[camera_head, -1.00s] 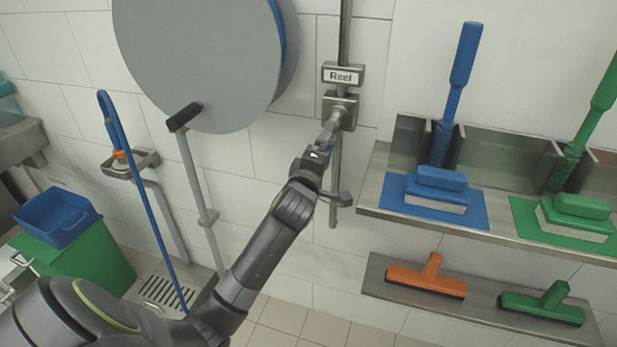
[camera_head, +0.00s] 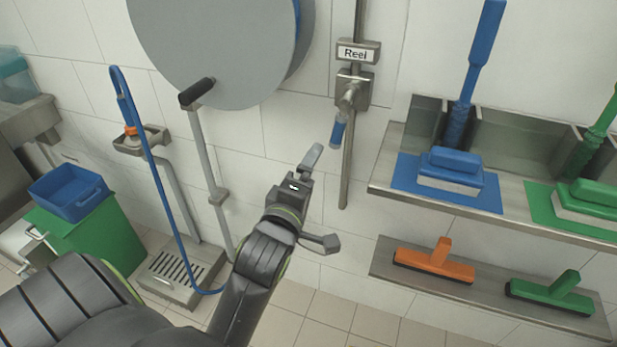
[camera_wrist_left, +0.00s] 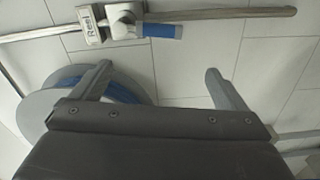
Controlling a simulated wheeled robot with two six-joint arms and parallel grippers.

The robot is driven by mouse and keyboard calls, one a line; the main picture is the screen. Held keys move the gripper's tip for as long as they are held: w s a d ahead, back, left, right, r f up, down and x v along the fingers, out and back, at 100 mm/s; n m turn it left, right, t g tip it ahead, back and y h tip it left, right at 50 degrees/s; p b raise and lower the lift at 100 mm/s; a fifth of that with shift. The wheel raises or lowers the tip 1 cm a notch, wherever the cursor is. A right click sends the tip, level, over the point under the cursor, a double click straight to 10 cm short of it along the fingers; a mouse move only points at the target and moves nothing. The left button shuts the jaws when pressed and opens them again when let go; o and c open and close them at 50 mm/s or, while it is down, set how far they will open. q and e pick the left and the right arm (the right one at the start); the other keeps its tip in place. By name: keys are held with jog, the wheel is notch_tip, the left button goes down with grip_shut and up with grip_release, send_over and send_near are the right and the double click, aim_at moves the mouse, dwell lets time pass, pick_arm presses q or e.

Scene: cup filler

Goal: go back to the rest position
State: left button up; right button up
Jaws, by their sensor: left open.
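My left gripper (camera_head: 320,201) is open and empty in front of the white tiled wall, below and left of the valve labelled "Reel" (camera_head: 352,92). The valve's blue handle (camera_head: 338,132) points downward, clear of the fingers. In the left wrist view both fingers of my left gripper (camera_wrist_left: 158,70) stand wide apart with nothing between them. The valve's blue handle (camera_wrist_left: 163,31) lies beyond them there. My right gripper is in neither view.
The big grey hose reel (camera_head: 215,45) hangs on the wall, with a blue hose (camera_head: 160,185) over a drain (camera_head: 175,275). A green bin (camera_head: 100,240) stands at the left.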

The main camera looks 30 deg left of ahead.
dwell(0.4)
pick_arm(q)
jog(key=w+f+m+g+h+p, duration=0.1)
jog(key=w+f+m+g, duration=0.15)
jog(key=f, duration=0.75)
jog(key=w+f+m+g+h+p, duration=0.15)
jog(key=f+m, duration=0.25)
jog(key=f, duration=0.6)
jog(key=s+f+m+g+p, duration=0.1)
jog(key=s+f+m+g, duration=0.4)
jog(key=f, duration=1)
jog(key=s+a+f+m+g+p, duration=0.2)
jog(key=s+f+m+g, duration=0.1)
jog(key=s+f, duration=1.3)
jog(key=s+f+m+g, duration=0.2)
jog(key=s+f, duration=0.1)
jog(key=s, duration=0.8)
jog(key=s+f+m+g+p, duration=0.1)
jog(key=s+f+m+g, duration=0.1)
jog(key=s, duration=0.9)
jog(key=shift+d+f+h+p, duration=0.15)
jog(key=shift+f+h+p, duration=0.25)
jog(key=shift+f, duration=0.3)
jog(key=shift+c, duration=0.2)
